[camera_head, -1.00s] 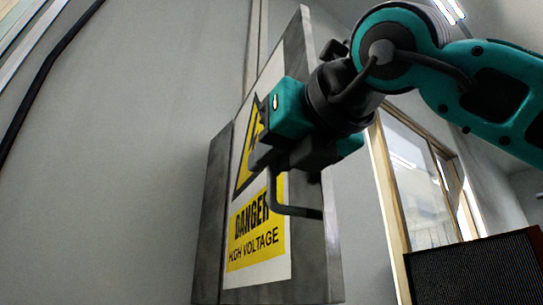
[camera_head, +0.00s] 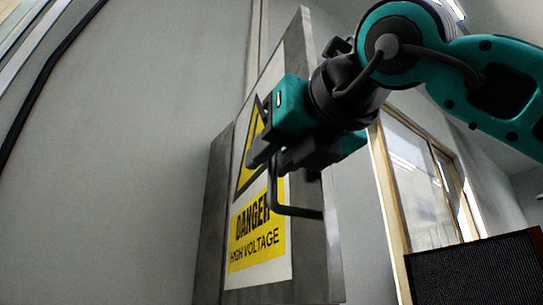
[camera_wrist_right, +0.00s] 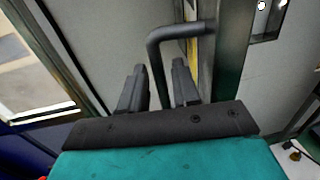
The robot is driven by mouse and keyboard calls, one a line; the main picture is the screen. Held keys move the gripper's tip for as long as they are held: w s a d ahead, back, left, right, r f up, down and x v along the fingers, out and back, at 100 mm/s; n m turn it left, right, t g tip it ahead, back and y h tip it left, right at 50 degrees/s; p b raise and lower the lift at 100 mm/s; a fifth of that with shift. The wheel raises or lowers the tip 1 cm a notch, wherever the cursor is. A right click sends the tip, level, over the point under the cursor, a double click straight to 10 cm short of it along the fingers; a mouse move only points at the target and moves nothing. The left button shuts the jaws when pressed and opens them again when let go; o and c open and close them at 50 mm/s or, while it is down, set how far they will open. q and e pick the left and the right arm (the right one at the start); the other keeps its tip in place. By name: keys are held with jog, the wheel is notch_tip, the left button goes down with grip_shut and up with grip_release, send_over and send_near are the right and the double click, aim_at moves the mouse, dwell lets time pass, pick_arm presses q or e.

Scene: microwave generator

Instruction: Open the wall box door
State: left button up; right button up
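The grey metal wall box (camera_head: 209,225) hangs on the wall in the middle of the head view. Its door (camera_head: 310,265) carries a yellow "DANGER HIGH VOLTAGE" sign (camera_head: 257,240) and looks shut. A dark bent bar handle (camera_head: 296,212) stands out from the door. My right gripper (camera_head: 265,158) is at the upper part of the handle, in front of the sign. In the right wrist view, the handle (camera_wrist_right: 156,62) passes between the two open fingers (camera_wrist_right: 158,82), with gaps seen on both sides. My left gripper is not in view.
A wood-framed window (camera_head: 415,185) is on the wall to the right. A dark box with a brown frame (camera_head: 475,272) stands at the lower right. A black cable (camera_head: 42,80) runs along the wall at the left. The space left of the wall box is clear.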

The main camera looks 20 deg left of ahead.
jog(key=b+v, duration=0.1)
jog(key=v, duration=1.1)
jog(key=shift+s, duration=0.15)
jog(key=shift+d, duration=0.1)
